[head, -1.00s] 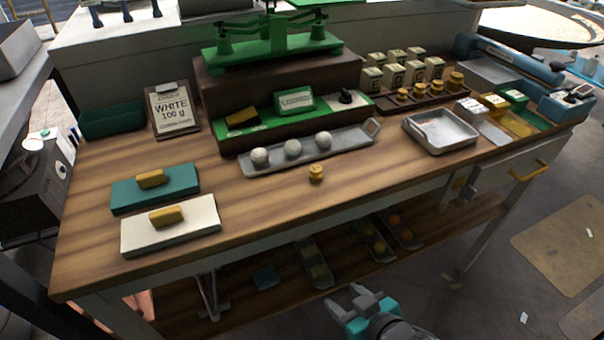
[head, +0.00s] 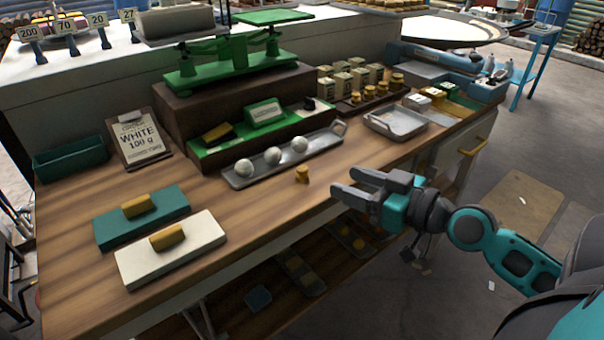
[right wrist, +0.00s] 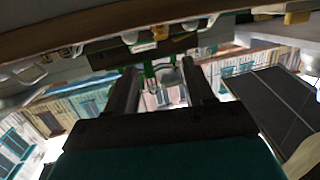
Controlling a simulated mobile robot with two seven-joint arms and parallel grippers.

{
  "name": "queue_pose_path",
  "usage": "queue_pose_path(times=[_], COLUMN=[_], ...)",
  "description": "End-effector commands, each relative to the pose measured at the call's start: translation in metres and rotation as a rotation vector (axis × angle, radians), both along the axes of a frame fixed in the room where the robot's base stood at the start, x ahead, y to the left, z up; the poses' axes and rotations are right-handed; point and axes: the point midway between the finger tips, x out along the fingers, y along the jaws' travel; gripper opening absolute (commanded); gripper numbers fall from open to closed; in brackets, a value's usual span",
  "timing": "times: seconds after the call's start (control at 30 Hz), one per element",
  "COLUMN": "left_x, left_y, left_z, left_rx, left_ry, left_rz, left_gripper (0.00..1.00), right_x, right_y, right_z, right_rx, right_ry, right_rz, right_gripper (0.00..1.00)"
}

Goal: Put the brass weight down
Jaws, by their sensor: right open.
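The small brass weight (head: 302,174) stands alone on the wooden bench top (head: 250,205), in front of the grey tray of white balls. It also shows, small, near the top of the right wrist view (right wrist: 160,33). My right gripper (head: 348,184) is open and empty, right of the weight at the bench's front edge, with its fingers pointing left towards it. The gripper and the weight are apart. In the right wrist view two dark fingers (right wrist: 160,75) stand apart with nothing between them. My left gripper is not in view.
A grey tray (head: 240,182) holds three white balls. A green balance scale (head: 232,75) stands behind. Teal (head: 165,220) and white (head: 195,258) blocks with brass bars lie at left. An empty metal tray (head: 398,122) and a rack of brass weights (head: 372,99) are at right.

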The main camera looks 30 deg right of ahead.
Motion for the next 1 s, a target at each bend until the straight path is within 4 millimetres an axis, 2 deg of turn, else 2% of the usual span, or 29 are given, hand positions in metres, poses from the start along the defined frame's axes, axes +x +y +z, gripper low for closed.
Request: queue_pose_path(times=[0.1,0.4,0.77,1.0], left_x=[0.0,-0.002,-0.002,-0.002], left_y=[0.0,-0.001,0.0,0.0], left_z=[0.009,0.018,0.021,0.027], left_rx=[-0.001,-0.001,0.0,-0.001], left_ry=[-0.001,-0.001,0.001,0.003], left_rz=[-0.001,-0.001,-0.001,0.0], left_gripper=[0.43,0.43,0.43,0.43], right_x=[0.014,0.049,0.069,0.097], right_y=[0.004,0.014,0.021,0.031], right_z=[0.002,-0.006,-0.012,-0.019], right_rx=[0.004,0.004,0.004,0.006], right_ry=[-0.003,-0.001,0.002,0.001], right_rz=[-0.001,-0.003,-0.001,-0.002], right_gripper=[0.53,0.53,0.53,0.53])
